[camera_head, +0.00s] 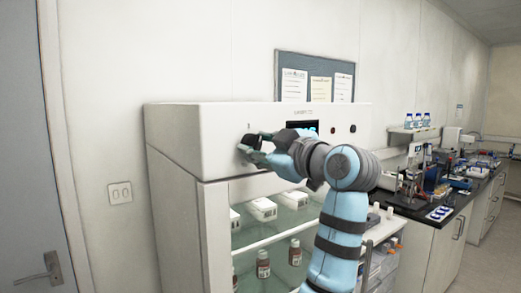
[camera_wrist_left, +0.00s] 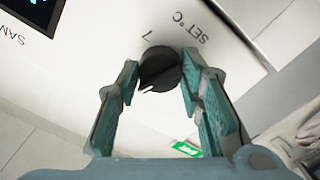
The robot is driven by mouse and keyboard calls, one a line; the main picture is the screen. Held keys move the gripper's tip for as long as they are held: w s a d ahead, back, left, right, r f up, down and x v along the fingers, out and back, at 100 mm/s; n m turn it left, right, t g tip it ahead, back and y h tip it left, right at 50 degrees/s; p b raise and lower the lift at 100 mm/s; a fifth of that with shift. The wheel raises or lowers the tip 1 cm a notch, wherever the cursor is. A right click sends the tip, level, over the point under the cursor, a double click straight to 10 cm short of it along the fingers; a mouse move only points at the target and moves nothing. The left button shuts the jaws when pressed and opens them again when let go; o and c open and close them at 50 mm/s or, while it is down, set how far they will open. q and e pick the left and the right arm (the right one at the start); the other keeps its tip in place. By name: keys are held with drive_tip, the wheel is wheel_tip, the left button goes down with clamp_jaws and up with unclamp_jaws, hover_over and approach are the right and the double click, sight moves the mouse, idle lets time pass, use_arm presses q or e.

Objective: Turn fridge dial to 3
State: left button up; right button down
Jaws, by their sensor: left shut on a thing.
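The fridge (camera_head: 225,125) stands against the wall, its control panel above a glass front. The black round fridge dial (camera_wrist_left: 161,66) sits on the white panel in the left wrist view. Its white pointer mark faces the lower left of that picture. A printed "7" and "SET °C" show beside it; other numbers are not visible. My left gripper (camera_head: 250,147) is at the left part of the panel. In the wrist view its fingers (camera_wrist_left: 160,66) are shut on the dial, one on each side. In the head view the gripper largely hides the dial. My right gripper is out of view.
A dark display (camera_head: 302,125) is on the panel, partly behind my arm. White boxes (camera_head: 262,208) and brown bottles (camera_head: 263,263) stand on the fridge shelves. A lab bench (camera_head: 440,220) with equipment runs along the right wall. A grey door (camera_head: 30,150) is at the left.

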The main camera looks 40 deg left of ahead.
use_arm(q)
drive_tip(key=shift+n+b, duration=0.3)
drive_tip(key=shift+n, duration=2)
drive_tip(key=o, duration=1)
drive_tip(key=shift+o, duration=0.8)
drive_tip(key=shift+w+a, duration=0.1)
drive_tip(key=shift+a, duration=0.05)
drive_tip(key=v, duration=0.7)
